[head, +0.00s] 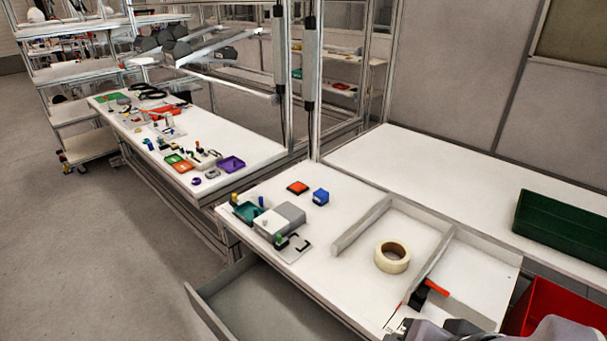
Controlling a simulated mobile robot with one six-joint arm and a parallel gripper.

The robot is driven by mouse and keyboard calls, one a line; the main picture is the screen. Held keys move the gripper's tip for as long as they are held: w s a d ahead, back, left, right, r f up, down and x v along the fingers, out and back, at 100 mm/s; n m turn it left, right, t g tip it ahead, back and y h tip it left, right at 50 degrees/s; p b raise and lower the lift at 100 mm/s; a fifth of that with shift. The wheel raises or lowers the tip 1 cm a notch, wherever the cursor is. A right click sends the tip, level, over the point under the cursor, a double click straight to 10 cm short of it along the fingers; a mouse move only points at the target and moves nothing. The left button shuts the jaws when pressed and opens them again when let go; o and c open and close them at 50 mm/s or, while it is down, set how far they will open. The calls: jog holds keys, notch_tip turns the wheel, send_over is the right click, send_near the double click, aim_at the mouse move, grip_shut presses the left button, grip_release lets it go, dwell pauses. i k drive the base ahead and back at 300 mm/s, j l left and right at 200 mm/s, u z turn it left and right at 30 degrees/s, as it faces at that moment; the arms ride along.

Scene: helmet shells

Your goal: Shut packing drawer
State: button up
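The packing drawer (207,312) is a grey, open-topped drawer under the white packing table (330,275). It stands pulled out to the left, well clear of the table edge. Its visible inside looks empty, and its near end is cut off by the bottom of the picture. My grey arm shows at the bottom right, with dark parts of my gripper (430,328) low over the table's near right corner. The gripper is apart from the drawer, and its fingers are too cut off to tell open from shut.
On the table lie a tape roll (392,257), a red-and-black tool (432,288), a grey box (279,219), a blue block (321,197) and low grey dividers (362,224). A red bin (555,308) and green crate (562,232) are at right. Floor left of the drawer is clear.

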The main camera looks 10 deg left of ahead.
aim_at(250, 301)
jog(key=u, duration=1.4)
jog(key=k+j+z, duration=0.15)
jog(key=k+j, duration=0.15)
jog(key=j, duration=0.1)
